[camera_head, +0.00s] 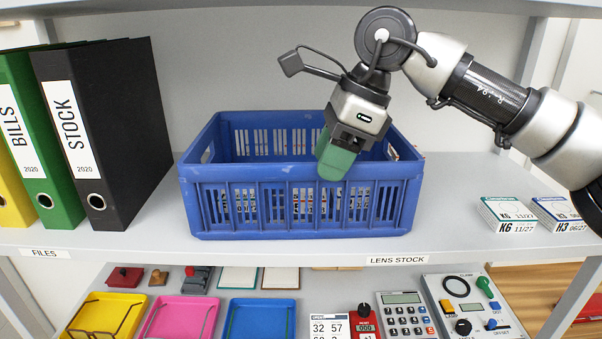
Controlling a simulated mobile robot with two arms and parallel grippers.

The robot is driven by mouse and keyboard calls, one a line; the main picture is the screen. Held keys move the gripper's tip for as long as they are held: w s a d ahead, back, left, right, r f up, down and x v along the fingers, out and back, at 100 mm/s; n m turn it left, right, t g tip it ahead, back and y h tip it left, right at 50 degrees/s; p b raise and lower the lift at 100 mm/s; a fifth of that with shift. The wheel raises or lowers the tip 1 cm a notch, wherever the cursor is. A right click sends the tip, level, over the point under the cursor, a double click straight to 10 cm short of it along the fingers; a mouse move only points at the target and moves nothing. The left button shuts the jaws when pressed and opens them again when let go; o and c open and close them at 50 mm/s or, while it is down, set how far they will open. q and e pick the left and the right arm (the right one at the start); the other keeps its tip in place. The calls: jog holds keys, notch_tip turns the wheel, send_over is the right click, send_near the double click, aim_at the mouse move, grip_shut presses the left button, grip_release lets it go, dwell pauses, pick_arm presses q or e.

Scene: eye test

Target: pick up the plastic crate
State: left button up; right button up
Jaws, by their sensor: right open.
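The blue plastic crate (300,227) stands upright on the upper shelf, near the middle of the view. Its walls are slotted, and its side walls have hand holes. The front wall hides its floor. My right gripper (336,162) comes in from the upper right and points down at the crate. It is open, with nothing seen between its green fingers. The nearer finger overlaps the crate's front rim in the picture; I cannot tell whether it touches. The other finger is mostly hidden. My left gripper is not in view.
Green, black and yellow binders (105,130) stand left of the crate. Small lens boxes (510,215) lie to its right, with bare shelf between. Below are a yellow tray (85,313), pink and blue trays, a calculator (405,315) and a control box (470,305). A shelf is overhead.

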aim_at(305, 163)
jog(key=a, duration=0.1)
jog(key=a+f, duration=0.1)
jog(key=a+p, duration=0.1)
jog(key=a, duration=0.1)
jog(key=shift+s+f, duration=0.1)
jog(key=shift+f, duration=0.75)
jog(key=shift+d, duration=0.1)
grip_shut()
jog(key=shift+f, duration=0.1)
dwell(0.3)
